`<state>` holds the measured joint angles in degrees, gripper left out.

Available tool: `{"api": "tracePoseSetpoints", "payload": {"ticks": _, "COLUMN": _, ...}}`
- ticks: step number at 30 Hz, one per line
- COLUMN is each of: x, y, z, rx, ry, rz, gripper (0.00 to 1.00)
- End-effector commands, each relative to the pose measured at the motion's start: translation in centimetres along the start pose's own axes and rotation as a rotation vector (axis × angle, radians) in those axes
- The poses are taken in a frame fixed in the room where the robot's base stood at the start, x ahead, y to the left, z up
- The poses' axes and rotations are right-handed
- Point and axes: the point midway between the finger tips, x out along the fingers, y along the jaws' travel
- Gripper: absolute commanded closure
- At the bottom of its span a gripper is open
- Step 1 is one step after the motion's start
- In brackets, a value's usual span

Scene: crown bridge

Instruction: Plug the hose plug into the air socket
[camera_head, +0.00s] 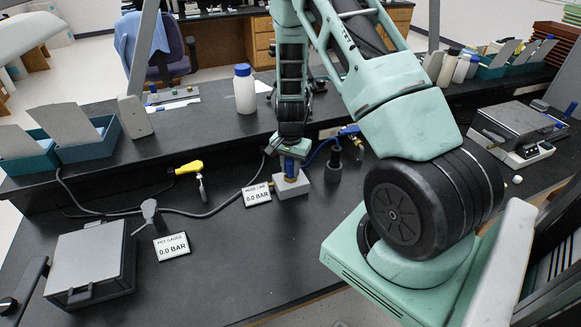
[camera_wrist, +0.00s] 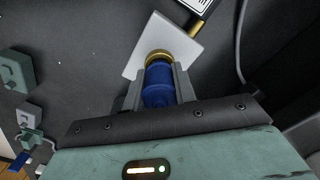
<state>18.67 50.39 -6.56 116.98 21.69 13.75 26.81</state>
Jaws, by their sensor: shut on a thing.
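The blue hose plug (camera_head: 291,166) is upright between my gripper's fingers, over a pale grey block (camera_head: 291,188) on the black bench. My gripper (camera_wrist: 158,85) is shut on the blue plug (camera_wrist: 158,80), with a finger on each side. The brass air socket (camera_wrist: 158,56) shows as a ring on the grey block, right at the plug's end. I cannot tell whether the plug is seated in it or only touching. A blue hose (camera_head: 318,152) curves away to the right in the head view. My gripper hides the plug's upper part there.
A yellow-handled tool (camera_head: 189,168), a grey cable and a grey box (camera_head: 90,262) lie left. A white bottle (camera_head: 244,89) stands behind.

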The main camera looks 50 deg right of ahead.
Motion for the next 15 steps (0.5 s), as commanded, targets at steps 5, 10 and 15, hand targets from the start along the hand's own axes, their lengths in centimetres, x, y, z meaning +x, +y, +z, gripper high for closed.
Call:
{"api": "tracePoseSetpoints", "payload": {"ticks": 5, "x": -0.02, "y": -0.01, "z": -0.01, "rx": 0.0, "ry": 0.0, "rz": 0.0, "gripper": 0.97}}
{"api": "tracePoseSetpoints", "payload": {"ticks": 10, "x": 0.02, "y": 0.0, "z": -0.01, "rx": 0.0, "ry": 0.0, "rz": 0.0, "gripper": 0.97}}
{"api": "tracePoseSetpoints", "payload": {"ticks": 15, "x": 0.28, "y": 0.0, "z": -0.01, "rx": 0.0, "ry": 0.0, "rz": 0.0, "gripper": 0.97}}
